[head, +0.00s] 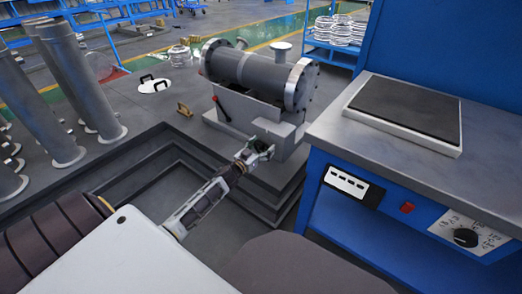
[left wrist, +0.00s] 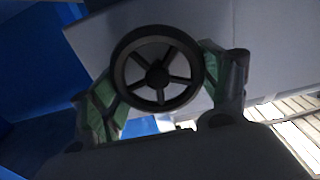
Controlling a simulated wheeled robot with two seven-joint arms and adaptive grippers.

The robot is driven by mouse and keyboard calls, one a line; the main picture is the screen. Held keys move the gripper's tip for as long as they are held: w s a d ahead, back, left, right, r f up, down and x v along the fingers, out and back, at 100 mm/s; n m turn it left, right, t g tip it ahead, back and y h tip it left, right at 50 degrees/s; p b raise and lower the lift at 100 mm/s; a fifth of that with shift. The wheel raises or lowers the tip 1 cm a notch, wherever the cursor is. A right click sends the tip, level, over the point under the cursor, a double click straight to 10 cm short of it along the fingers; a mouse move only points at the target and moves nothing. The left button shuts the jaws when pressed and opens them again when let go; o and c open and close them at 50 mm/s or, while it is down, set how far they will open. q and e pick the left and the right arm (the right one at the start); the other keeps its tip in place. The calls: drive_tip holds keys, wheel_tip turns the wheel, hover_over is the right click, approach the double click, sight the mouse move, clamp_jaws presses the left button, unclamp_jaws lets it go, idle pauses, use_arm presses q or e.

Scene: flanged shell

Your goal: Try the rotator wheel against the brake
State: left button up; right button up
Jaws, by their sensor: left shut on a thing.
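The rotator wheel (left wrist: 157,76) is a dark, spoked handwheel in the left wrist view, in front of a pale grey surface. My left gripper (head: 262,148) reaches the front of the grey stand (head: 285,143) under the flanged shell (head: 258,72). In the left wrist view its green-padded fingers (left wrist: 157,85) are closed on both sides of the wheel's rim. In the head view the wheel is too small and covered to make out. A lever with a red end (head: 221,109), perhaps the brake, stands at the stand's left side. My right gripper is not in view.
A blue workbench (head: 345,240) with a grey top, dark pad (head: 408,104) and dial (head: 466,237) stands close on the right. Several grey flanged pipes (head: 80,85) stand at the left. Stepped dark plinth edges (head: 170,150) surround the stand.

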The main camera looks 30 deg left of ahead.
use_arm(q)
drive_tip(key=shift+c, duration=0.2)
idle(0.4)
drive_tip(key=shift+n+p, duration=0.9)
drive_tip(key=shift+p, duration=0.2)
idle(0.3)
drive_tip(key=shift+m, duration=1)
drive_tip(key=o, duration=1.6)
